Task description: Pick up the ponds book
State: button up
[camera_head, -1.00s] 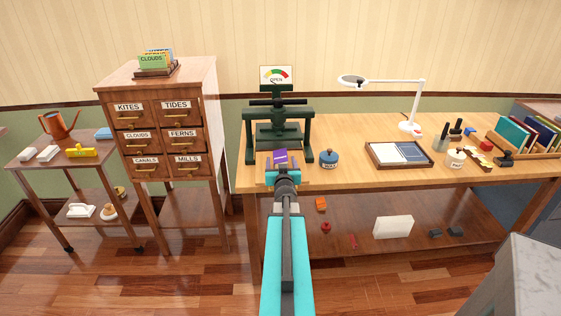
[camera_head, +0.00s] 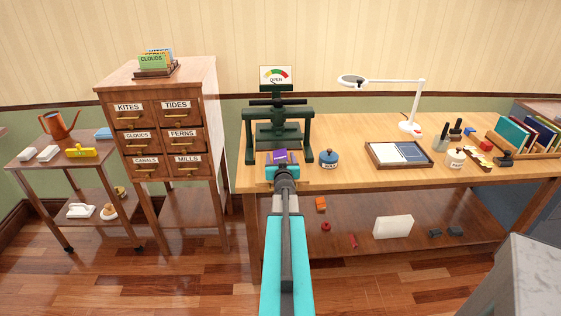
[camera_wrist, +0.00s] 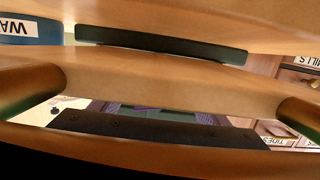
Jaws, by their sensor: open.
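A small purple book (camera_head: 280,154) shows at the front of the dark green press on the workbench. No title is readable on it, so I cannot tell whether it is the ponds book. My gripper (camera_head: 282,165) is open at the near side of the press, right at the purple book, with its teal jaws to either side in the picture. It hides the book's lower part, and I cannot tell whether it touches. The wrist view is very close up, with wooden surfaces and dark bars; only a little purple shows there.
The press (camera_head: 307,140) stands around this spot, with a gauge marked OPEN above. A blue wax tin (camera_head: 329,160) is close on the right. A framed tray (camera_head: 377,160), lamp (camera_head: 412,128) and several upright books (camera_head: 525,135) are farther right. A labelled drawer cabinet (camera_head: 160,75) stands left.

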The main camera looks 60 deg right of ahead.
jog(key=c, duration=1.2)
jog(key=shift+r, duration=0.2)
